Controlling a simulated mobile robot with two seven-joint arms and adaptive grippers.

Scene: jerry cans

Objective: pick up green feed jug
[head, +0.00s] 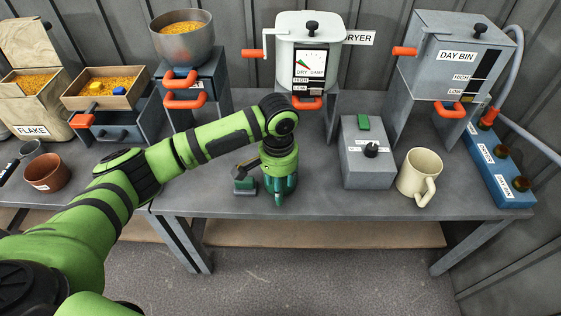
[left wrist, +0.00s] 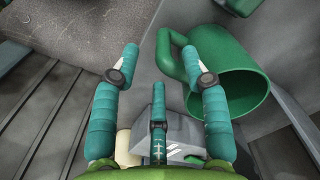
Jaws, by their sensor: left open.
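The green feed jug (left wrist: 240,76) shows large in the left wrist view, right of centre, with its open mouth visible and its loop handle on the left side. My left gripper (left wrist: 160,60) is open, its teal fingers spread. The jug's handle reaches into the space between the fingertips, close to the right finger, which partly covers the jug. Nothing is seen to be gripped. In the head view my left gripper (head: 277,190) points down over the middle of the bench; there the jug is hard to tell apart from it. My right gripper is not in view.
On the grey bench (head: 320,203), a grey box (head: 368,160) with a knob and a cream mug (head: 418,175) stand to the right. A dryer (head: 310,50) and a day bin (head: 455,60) stand behind. A brown pot (head: 47,173) is at left. The front strip is clear.

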